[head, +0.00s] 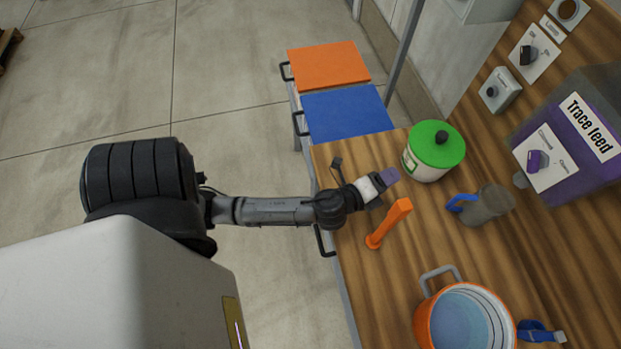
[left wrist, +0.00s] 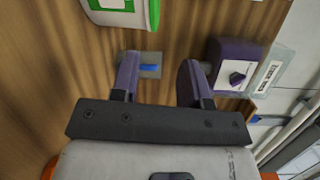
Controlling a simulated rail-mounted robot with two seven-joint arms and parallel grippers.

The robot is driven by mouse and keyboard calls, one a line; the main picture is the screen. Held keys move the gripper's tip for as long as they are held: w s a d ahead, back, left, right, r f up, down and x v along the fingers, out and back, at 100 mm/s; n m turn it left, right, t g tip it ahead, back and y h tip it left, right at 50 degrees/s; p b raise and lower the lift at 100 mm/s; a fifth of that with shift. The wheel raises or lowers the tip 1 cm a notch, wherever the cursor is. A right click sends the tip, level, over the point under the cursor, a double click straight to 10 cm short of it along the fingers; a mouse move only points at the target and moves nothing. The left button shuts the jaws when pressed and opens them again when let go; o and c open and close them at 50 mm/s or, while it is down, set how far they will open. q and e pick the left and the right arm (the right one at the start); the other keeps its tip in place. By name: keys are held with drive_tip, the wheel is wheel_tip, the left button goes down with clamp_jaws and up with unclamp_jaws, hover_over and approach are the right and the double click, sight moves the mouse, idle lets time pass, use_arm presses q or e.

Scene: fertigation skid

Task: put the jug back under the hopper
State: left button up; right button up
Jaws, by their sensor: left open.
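The jug (head: 487,204) is grey with a blue handle on its left side. It stands on the wooden counter, left of and apart from the hopper's spout (head: 520,180). The hopper (head: 590,128) is a grey and purple box labelled "Trace feed" at the right. My left gripper (head: 384,182) is open and empty, above the counter to the left of the jug. In the left wrist view, the jug (left wrist: 152,58) shows beyond and between the purple fingers (left wrist: 159,80), partly behind the left one. The purple hopper (left wrist: 233,68) is to their right. My right gripper is not in view.
A green-lidded tub (head: 432,152) stands behind my left gripper. An orange pot (head: 423,325) and a blue tool (head: 538,332) are at the front. Orange (head: 328,65) and blue (head: 346,113) tops adjoin the counter.

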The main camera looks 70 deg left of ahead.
use_arm(q)
drive_tip(key=s+f+n+g, duration=0.1)
drive_tip(key=n, duration=0.1)
drive_tip(key=s+f+n+g, duration=0.1)
drive_tip(key=s, duration=0.1)
drive_tip(key=s+n+g+y, duration=0.1)
drive_tip(key=n, duration=0.1)
drive_tip(key=shift+s+a+f+n, duration=0.2)
drive_tip(key=shift+a+f+n, duration=0.1)
drive_tip(key=shift+f, duration=0.1)
drive_tip(key=s+f+n+g, duration=0.1)
drive_tip(key=s+n, duration=0.1)
drive_tip(key=s+d+f+n+g, duration=0.1)
drive_tip(key=s+n+g, duration=0.1)
drive_tip(key=s, duration=0.1)
drive_tip(key=s+d+f+n+g+h, duration=0.1)
drive_tip(key=s+f+g, duration=0.1)
drive_tip(key=shift+s+n, duration=0.25)
drive_tip(key=shift+n, duration=0.15)
drive_tip(key=s+d+f+n+g+h, duration=0.1)
drive_tip(key=s+d+n+g+h, duration=0.2)
drive_tip(key=s, duration=0.7)
drive_tip(key=shift+d+f+n+g+h, duration=0.2)
drive_tip(key=shift+d+n+g+h, duration=0.25)
drive_tip(key=shift+d+g, duration=0.7)
drive_tip(key=shift+a, duration=0.1)
